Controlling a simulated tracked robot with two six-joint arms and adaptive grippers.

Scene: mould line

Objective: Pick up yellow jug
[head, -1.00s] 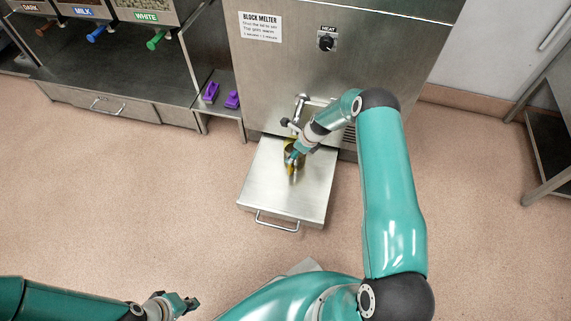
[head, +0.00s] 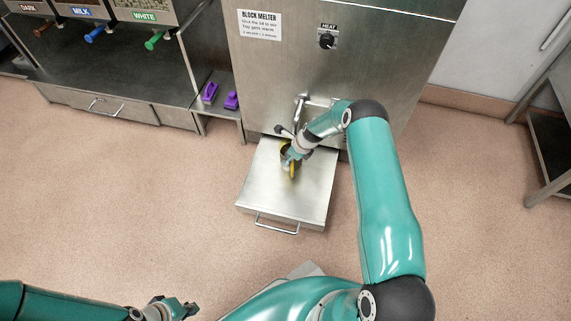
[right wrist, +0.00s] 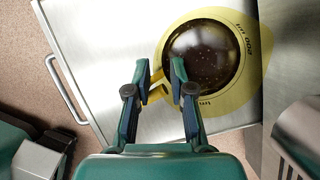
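The yellow jug (head: 293,171) stands on the steel tray of the block melter (head: 275,196), partly hidden by my right gripper in the head view. In the right wrist view the jug's pale yellow rim (right wrist: 247,70) surrounds a dark brown, speckled content. Its yellow handle (right wrist: 160,86) points toward my right gripper (right wrist: 160,68). The two fingers stand apart on either side of the handle, with a gap visible. My right gripper (head: 290,155) is at the jug in the head view. My left gripper (head: 182,306) is low at the left, away from the jug; its finger opening is unclear.
The block melter (head: 330,70) rises behind the tray, with a metal tap (head: 300,108) close above my right gripper. Purple objects (head: 231,101) lie on a shelf to the left. The tray's front handle (head: 277,226) faces me. The floor around is clear.

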